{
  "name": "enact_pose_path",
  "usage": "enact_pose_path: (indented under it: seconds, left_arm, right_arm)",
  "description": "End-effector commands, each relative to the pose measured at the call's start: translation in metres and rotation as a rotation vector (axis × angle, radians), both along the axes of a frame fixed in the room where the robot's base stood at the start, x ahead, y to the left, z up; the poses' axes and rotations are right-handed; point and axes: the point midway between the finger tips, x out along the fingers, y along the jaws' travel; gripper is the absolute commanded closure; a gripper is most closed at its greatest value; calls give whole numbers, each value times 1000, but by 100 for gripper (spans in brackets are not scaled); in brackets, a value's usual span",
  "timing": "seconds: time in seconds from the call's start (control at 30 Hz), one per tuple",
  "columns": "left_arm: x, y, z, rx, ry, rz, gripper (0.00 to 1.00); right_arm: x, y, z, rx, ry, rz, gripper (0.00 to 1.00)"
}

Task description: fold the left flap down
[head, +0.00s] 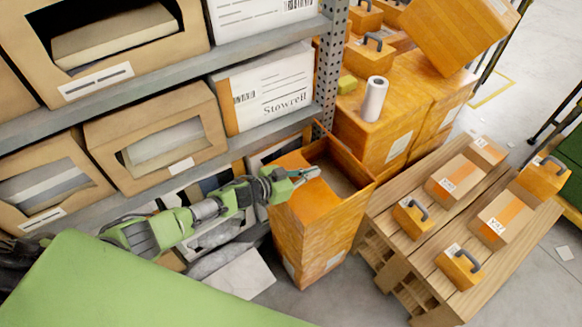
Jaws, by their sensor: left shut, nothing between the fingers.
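A tall orange carton (318,243) stands on the floor in the middle of the head view, its top open and brown inside. A narrow upright edge shows at its back corner; the left flap cannot be clearly told apart, as my green left arm crosses the carton's left side. My left gripper (308,173) is shut and empty, with its fingertips over the carton's opening. Whether it touches a flap or the carton wall cannot be told. My right gripper is not in view.
A grey shelf rack (262,52) with cardboard bins stands left and behind, its perforated post (330,75) close to the carton. Stacked orange boxes (385,120) stand behind. A wooden pallet (425,240) with boxes and padlock-shaped items is at right.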

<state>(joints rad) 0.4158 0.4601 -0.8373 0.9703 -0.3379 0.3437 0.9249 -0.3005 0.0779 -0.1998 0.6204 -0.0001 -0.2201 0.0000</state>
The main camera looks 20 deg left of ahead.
Motion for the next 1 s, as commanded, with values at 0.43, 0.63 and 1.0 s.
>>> enact_pose_path:
  seconds: [0.43, 0.63, 1.0]
  left_arm:
    - [-2, 2, 27, 0, 0, 3, 100]
    - [-10, 9, 48, 3, 0, 4, 100]
    - [-44, 35, 90, 2, -1, 3, 100]
  right_arm:
    - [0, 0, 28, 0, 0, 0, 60]
    - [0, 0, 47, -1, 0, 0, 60]
    - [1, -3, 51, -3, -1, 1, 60]
